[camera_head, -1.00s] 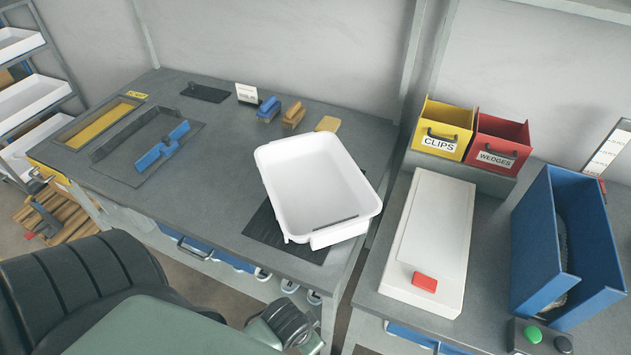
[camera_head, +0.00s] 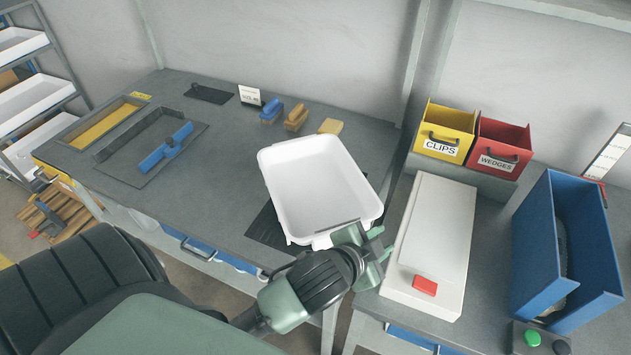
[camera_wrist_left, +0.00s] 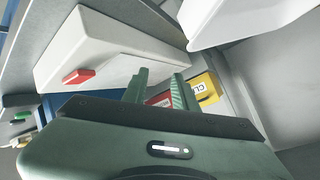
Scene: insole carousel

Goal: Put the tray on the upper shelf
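The white tray (camera_head: 310,180) is an empty, deep rectangular tub standing on the grey bench, on a dark mat (camera_head: 268,228). It also shows in the left wrist view (camera_wrist_left: 240,18) at the upper right. My left gripper (camera_head: 380,245) is at the tray's near right corner, covering part of its near edge in the head view. In the left wrist view its two green fingers (camera_wrist_left: 158,88) are apart with nothing between them. I cannot tell whether it touches the tray. My right gripper is not in view. Which shelf is the upper shelf is unclear.
A rack (camera_head: 62,62) with white trays stands far left. A white box with a red button (camera_head: 432,240) is right of my gripper. A grey ledge (camera_head: 570,12) crosses the top right.

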